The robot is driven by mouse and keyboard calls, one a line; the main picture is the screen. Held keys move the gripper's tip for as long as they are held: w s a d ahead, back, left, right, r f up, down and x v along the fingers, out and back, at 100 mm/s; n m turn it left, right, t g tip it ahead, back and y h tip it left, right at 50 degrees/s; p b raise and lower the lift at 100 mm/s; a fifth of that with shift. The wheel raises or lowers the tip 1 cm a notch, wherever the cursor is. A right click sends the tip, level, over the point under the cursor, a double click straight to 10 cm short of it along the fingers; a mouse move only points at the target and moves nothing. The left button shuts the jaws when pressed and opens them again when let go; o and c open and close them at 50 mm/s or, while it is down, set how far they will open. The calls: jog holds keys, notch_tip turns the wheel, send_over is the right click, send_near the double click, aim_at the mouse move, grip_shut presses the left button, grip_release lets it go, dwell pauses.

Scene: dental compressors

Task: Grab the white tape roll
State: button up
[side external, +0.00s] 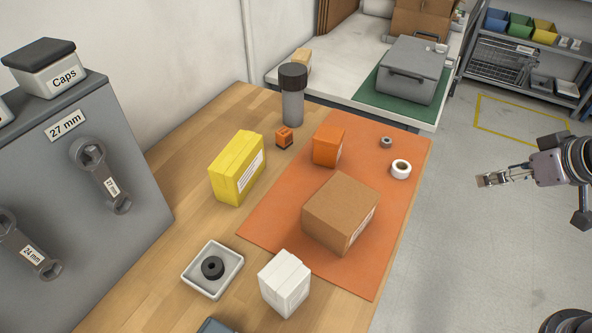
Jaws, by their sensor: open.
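The white tape roll (401,169) lies on the orange mat (388,225) near its far right edge, with its dark hole showing. A smaller grey ring (386,142) lies on the mat just behind it. My gripper (484,181) is at the right, past the table's edge and over the grey floor. It is open and empty, pointing left toward the table, and is well apart from the white roll.
A cardboard box (338,208) and an orange box (328,146) stand on the mat left of the roll. A yellow box (237,167), white box (285,283), dark-capped cylinder (292,95) and white tray (190,276) stand on the wooden table. Space between gripper and roll looks clear.

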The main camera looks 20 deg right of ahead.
jog(key=shift+r, duration=0.1)
jog(key=m+g, duration=0.7)
jog(key=m, duration=0.4)
send_over(402, 164)
jog(key=s+a, duration=0.1)
jog(key=shift+m, duration=0.3)
notch_tip(402, 164, down, 6)
jog(key=shift+a+r, duration=0.1)
jog(key=shift+a, duration=0.05)
jog(key=shift+s+f, duration=0.2)
jog(key=shift+f, duration=2.7)
jog(key=c, duration=1.1)
